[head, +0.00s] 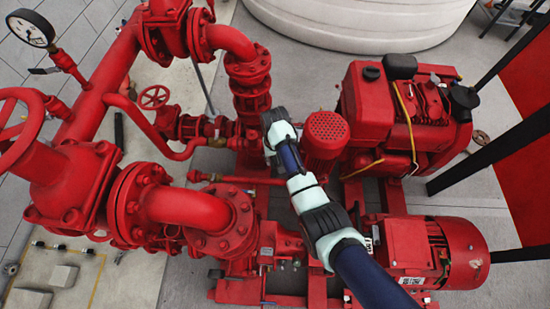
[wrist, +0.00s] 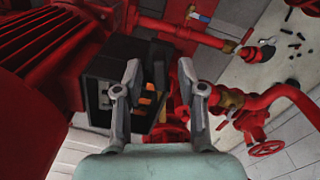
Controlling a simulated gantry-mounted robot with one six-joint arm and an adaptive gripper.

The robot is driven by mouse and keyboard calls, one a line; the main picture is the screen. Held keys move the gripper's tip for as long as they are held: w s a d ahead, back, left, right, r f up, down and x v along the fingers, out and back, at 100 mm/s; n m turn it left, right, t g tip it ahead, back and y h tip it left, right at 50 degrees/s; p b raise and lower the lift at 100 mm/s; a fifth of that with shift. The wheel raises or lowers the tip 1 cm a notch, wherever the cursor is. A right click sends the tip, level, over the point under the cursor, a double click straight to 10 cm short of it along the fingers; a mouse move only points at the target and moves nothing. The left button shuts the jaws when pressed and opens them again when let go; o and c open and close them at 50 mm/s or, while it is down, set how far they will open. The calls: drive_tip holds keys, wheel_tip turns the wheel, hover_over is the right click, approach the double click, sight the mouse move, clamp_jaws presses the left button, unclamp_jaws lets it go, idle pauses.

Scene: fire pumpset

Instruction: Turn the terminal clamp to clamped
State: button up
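My gripper (wrist: 160,70) is open in the wrist view, its two grey fingers apart with nothing seen held between them. Just beyond the left finger is an open black box (wrist: 103,70) on the side of a red finned motor (wrist: 45,60). Inside the box are orange parts (wrist: 146,108) and pale parts; the left finger covers some of it. I cannot tell which part is the terminal clamp or how it is set. In the head view, my arm reaches up beside an upright red motor with a perforated top (head: 327,128), and the fingers are hidden.
Red pipes and valves crowd the left of the head view, with a handwheel (head: 153,97) and a pressure gauge (head: 31,28). A red engine (head: 405,110) and a large motor (head: 440,250) stand at right. In the wrist view, a red pipe (wrist: 265,100) lies right of the fingers.

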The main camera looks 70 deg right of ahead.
clamp_jaws()
drive_tip(key=shift+r+m+p, duration=0.3)
drive_tip(key=shift+m+p, duration=0.4)
drive_tip(key=shift+p, duration=0.25)
drive_tip(key=shift+m+p, duration=0.35)
drive_tip(key=shift+m, duration=0.25)
drive_tip(key=shift+f+m, duration=0.3)
drive_tip(key=shift+m, duration=0.3)
